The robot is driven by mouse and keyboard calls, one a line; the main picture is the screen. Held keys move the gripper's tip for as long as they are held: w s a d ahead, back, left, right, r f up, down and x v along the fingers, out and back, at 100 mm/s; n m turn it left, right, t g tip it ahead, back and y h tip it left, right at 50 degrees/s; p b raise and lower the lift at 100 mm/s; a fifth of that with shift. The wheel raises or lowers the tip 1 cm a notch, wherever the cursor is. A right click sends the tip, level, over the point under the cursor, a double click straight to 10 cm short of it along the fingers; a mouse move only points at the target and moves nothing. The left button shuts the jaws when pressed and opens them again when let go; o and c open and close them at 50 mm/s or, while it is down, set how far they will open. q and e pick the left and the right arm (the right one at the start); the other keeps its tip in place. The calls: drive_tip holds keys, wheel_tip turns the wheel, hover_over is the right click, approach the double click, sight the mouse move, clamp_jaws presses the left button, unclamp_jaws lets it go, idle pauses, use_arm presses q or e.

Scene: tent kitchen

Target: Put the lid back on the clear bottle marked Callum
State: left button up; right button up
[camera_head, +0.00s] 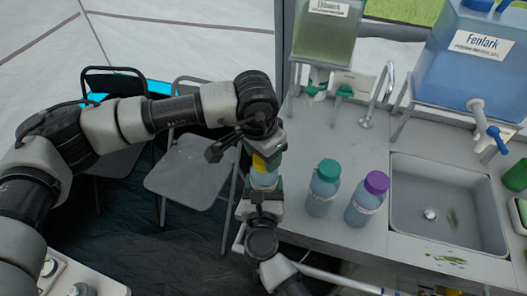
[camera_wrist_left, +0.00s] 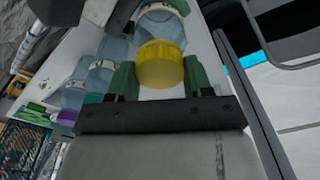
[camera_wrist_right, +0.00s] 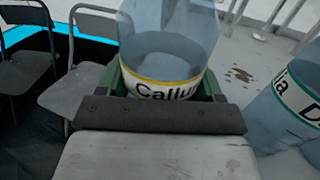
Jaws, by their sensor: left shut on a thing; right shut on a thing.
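The clear bottle marked Callum (camera_wrist_right: 168,50) is shut in my right gripper (camera_wrist_right: 160,88), its yellow-edged label facing that wrist camera. In the head view the bottle (camera_head: 263,180) is held roughly upright off the counter's left edge, with my right gripper (camera_head: 265,195) low on its body. The yellow lid (camera_wrist_left: 160,65) is shut between the green fingers of my left gripper (camera_wrist_left: 158,80). In the head view the lid (camera_head: 262,162) is at the bottle's top, my left gripper (camera_head: 268,150) above it. Lid and bottle mouth look in line; I cannot tell whether the lid is seated.
A green-capped bottle (camera_head: 322,188) and a purple-capped bottle (camera_head: 367,198) stand on the counter (camera_head: 345,145), close right of the held bottle. The sink (camera_head: 440,215) is farther right. A grey folding chair (camera_head: 190,172) stands to the left.

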use_arm(q)
drive_tip(key=m, duration=0.2)
drive_tip(key=shift+m, duration=0.4)
drive_tip(key=o, duration=0.9)
drive_tip(key=shift+o, duration=0.2)
drive_tip(key=shift+r, duration=2.3)
drive_tip(key=shift+n, duration=0.3)
drive_tip(key=shift+c, duration=0.3)
